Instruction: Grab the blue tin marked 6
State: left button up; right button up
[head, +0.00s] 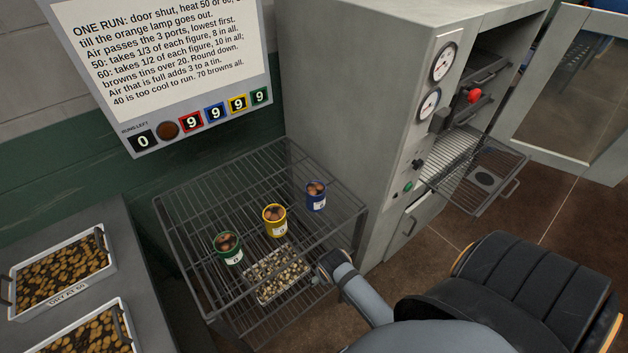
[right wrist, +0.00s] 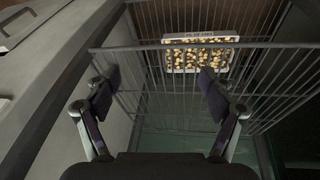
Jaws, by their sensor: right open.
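The blue tin (head: 316,196) stands upright at the back right of the wire rack's top shelf, with brown pieces inside. Its label is too small to read for sure. A yellow tin (head: 274,220) and a green tin (head: 228,248) stand to its left and nearer, also with brown pieces. My right gripper (head: 335,266) is at the rack's right side, nearer than the blue tin and apart from it. In the right wrist view the right gripper (right wrist: 158,90) is open and empty, facing the rack bars. No tin shows there. My left gripper is out of view.
The wire rack (head: 180,215) has a tray of pale pieces (head: 272,275) on its lower level. A grey oven cabinet (head: 340,100) stands close behind and right, its door (head: 570,80) open. Two trays (head: 62,268) lie on the left counter. A sign (head: 170,60) hangs above.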

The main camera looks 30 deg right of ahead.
notch_tip(320, 180, up, 11)
jog(key=p, duration=0.2)
notch_tip(320, 180, up, 17)
jog(key=m+h+p, duration=0.2)
jog(key=m+h, duration=0.2)
jog(key=m, duration=0.6)
send_over(315, 192)
jog(key=s+a, duration=0.2)
jog(key=a, duration=0.1)
jog(key=shift+t, duration=0.4)
jog(key=p+x, duration=0.1)
jog(key=x, duration=0.4)
jog(key=shift+f, duration=0.3)
jog(key=p+x, duration=0.1)
jog(key=x, duration=0.1)
jog(key=p+x, duration=0.1)
jog(key=x, duration=0.1)
jog(key=shift+f, duration=0.45)
jog(key=shift+w+f, duration=0.1)
jog(key=shift+f, duration=0.05)
jog(key=shift+a, duration=0.15)
jog(key=c, duration=0.6)
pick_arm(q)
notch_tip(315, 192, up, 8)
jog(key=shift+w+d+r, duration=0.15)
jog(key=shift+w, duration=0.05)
pick_arm(e)
jog(key=c, duration=0.7)
